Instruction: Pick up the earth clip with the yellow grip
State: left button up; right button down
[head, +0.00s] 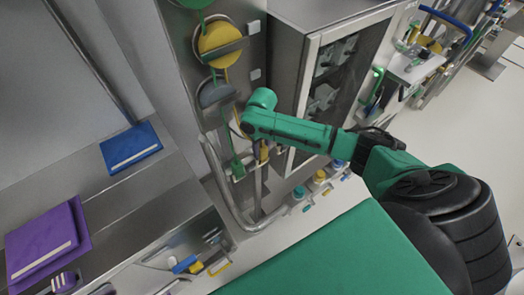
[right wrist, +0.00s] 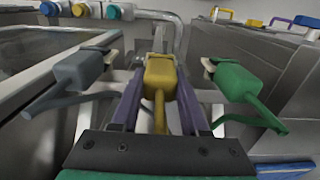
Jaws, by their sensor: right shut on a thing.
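The earth clip with the yellow grip (right wrist: 160,78) is in the middle of the right wrist view, between the two purple fingers of my right gripper (right wrist: 157,92). The gripper is shut on the yellow grip. In the head view the yellow grip (head: 263,153) shows small, just below the end of my green right arm; the fingers of my right gripper (head: 257,148) are hard to make out there. The clip still appears to be at the metal rail, and its jaws are mostly hidden. My left gripper is not in view.
A green clip (right wrist: 238,82) and a grey clip (right wrist: 80,72) sit on either side, close to my fingers. A yellow reel (head: 218,40) and a grey reel (head: 215,92) are on the panel above. A bent metal pipe (head: 222,190) runs close below.

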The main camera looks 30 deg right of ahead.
notch_tip(320, 180, up, 20)
jog(key=b, duration=0.1)
jog(key=shift+f, duration=0.25)
